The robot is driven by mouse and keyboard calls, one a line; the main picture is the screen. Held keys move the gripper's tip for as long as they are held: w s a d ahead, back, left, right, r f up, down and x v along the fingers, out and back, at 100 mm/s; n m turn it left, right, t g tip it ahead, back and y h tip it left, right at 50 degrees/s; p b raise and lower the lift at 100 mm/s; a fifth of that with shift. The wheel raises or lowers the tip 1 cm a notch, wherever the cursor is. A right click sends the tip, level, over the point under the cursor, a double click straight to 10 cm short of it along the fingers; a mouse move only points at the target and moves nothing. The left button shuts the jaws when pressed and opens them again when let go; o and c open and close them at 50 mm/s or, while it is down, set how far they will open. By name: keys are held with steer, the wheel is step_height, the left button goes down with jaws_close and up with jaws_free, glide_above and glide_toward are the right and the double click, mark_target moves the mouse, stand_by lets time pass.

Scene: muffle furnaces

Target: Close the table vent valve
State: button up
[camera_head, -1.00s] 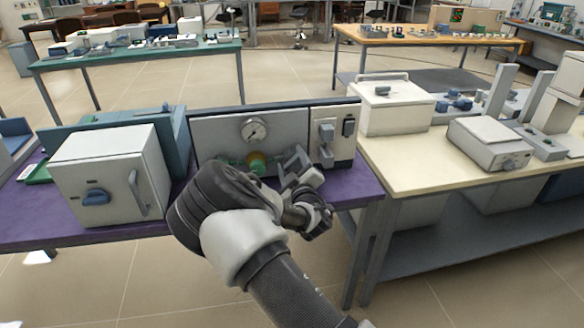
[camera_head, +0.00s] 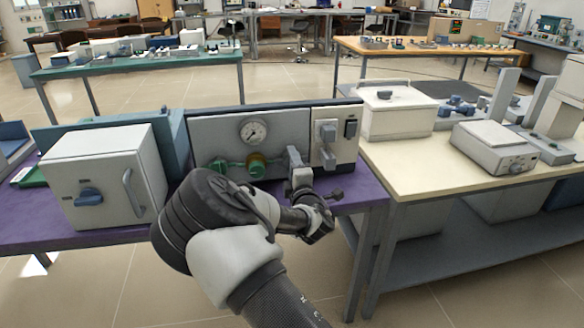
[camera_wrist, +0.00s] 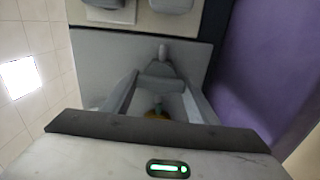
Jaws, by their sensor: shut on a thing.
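The table vent valve shows as a green pipe fitting with a yellow-brass body (camera_head: 257,166) low on the front of a grey panel, below a round gauge. My arm hides its lower part. My gripper (camera_head: 294,160) is at the panel just right of the valve body. In the wrist view my gripper (camera_wrist: 160,70) has its fingers drawn together on a slim grey piece, apparently the valve handle (camera_wrist: 163,52), whose end shows past the fingertips. The yellow valve body (camera_wrist: 156,115) shows between the fingers, partly hidden.
The round gauge (camera_head: 254,131) is on the panel, with a switch box (camera_head: 328,140) at its right end. A white muffle furnace (camera_head: 105,178) stands left on the purple table (camera_head: 95,238). A cream table (camera_head: 415,168) with a white box and instruments stands right.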

steer(key=shift+n, duration=0.3)
steer(key=o, duration=1)
steer(key=shift+o, duration=0.2)
steer(key=shift+s, duration=0.1)
steer(key=p+v, duration=0.2)
steer(key=v, duration=1.5)
steer(key=shift+d+r, duration=0.1)
steer(key=shift+d, duration=0.05)
